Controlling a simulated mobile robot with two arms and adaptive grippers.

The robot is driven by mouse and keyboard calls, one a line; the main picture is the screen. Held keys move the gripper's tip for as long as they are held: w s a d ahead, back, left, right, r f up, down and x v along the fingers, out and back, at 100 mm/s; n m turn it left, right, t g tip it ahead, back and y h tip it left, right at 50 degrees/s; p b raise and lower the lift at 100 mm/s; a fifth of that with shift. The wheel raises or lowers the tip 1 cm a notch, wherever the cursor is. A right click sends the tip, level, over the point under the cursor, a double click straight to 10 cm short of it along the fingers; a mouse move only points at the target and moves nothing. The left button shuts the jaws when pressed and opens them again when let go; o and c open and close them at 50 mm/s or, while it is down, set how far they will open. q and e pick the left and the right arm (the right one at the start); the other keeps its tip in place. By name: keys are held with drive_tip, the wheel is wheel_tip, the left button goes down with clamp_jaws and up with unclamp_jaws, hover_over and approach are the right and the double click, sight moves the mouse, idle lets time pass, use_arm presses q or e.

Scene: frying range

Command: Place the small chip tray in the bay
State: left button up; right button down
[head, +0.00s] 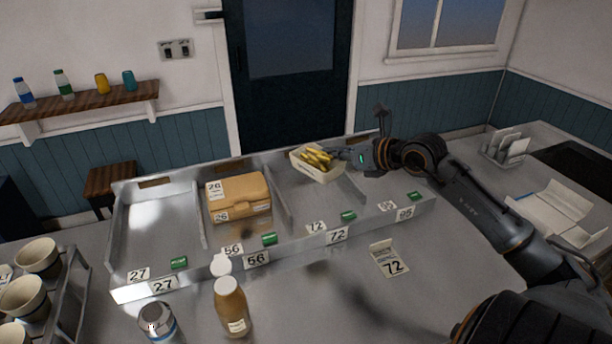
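The small chip tray (301,166), pale and filled with yellow chips, is at the back of the third bay from the left, the one labelled 72 (336,236). It looks roughly level; I cannot tell whether it rests on the bay floor or hangs just above it. My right gripper (338,154) reaches in from the right, its fingertips at the tray's right rim. The fingers are small and partly hidden, so whether they are closed on the rim is unclear. My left gripper is not in view.
A brown box (238,196) labelled 26 stands in the bay labelled 56. The left bay, 27 (163,286), is empty. A ticket marked 72 (391,261) lies on the counter. A sauce bottle (231,306), a can (157,325) and a cup rack stand in front.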

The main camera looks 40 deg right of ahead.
drive_tip(key=w+d+f+p, duration=0.1)
drive_tip(key=w+f+p, duration=0.1)
drive_tip(key=w, duration=0.4)
hover_over(310, 182)
drive_tip(key=f, duration=0.5)
drive_tip(key=shift+s+f, duration=0.25)
drive_tip(key=shift+s, duration=0.05)
drive_tip(key=shift+w+f+p, duration=0.35)
drive_tip(key=shift+w+f, duration=0.05)
drive_tip(key=shift+f, duration=0.1)
wheel_tip(310, 182, down, 2)
drive_tip(key=shift+s+f+p, duration=0.1)
drive_tip(key=shift+f+p, duration=0.1)
drive_tip(key=shift+p, duration=0.25)
drive_tip(key=shift+f, duration=0.25)
drive_tip(key=shift+f, duration=0.2)
drive_tip(key=c, duration=1.5)
unclamp_jaws()
